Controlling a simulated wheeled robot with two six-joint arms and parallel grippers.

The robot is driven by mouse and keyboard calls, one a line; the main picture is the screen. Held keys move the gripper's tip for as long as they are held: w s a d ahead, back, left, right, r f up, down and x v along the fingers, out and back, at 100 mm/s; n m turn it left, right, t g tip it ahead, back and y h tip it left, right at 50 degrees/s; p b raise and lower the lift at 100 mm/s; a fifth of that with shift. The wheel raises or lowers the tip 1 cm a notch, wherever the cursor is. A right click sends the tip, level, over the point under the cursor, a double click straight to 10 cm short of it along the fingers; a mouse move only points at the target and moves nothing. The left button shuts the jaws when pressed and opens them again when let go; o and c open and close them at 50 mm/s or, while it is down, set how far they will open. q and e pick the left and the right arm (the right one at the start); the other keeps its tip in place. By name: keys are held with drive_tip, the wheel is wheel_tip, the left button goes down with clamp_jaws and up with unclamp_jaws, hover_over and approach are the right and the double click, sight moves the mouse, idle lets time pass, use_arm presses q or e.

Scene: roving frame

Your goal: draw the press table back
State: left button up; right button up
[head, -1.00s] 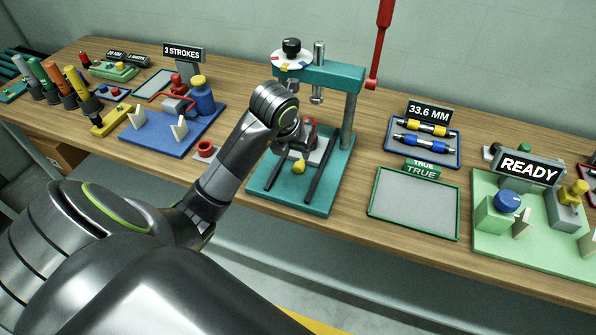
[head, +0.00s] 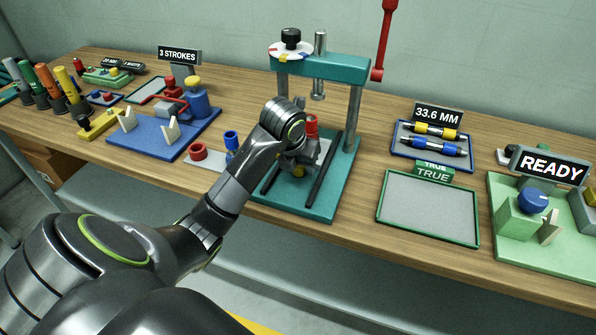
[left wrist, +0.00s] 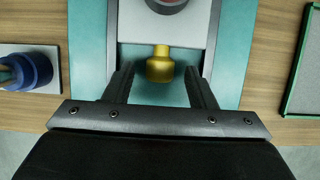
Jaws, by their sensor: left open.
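The teal press (head: 318,207) stands on the bench in the middle of the head view. Its grey sliding table (left wrist: 134,22) lies between two dark rails, with a red-and-grey part (left wrist: 166,5) on it. A yellow knob (left wrist: 160,66) sticks out from the table's front edge. My left gripper (left wrist: 160,72) is open, its two fingers on either side of the knob, with a gap on each side. In the head view the gripper hides most of the knob. My right gripper is not in view.
The red lever (head: 387,40) rises at the press's upper right. Free floor lies before the bench.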

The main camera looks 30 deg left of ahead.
use_arm(q)
drive_tip(key=shift+w+f, duration=0.1)
drive_tip(key=shift+f, duration=0.25)
drive_tip(key=shift+c, duration=0.4)
clamp_jaws()
drive_tip(key=shift+a, duration=0.1)
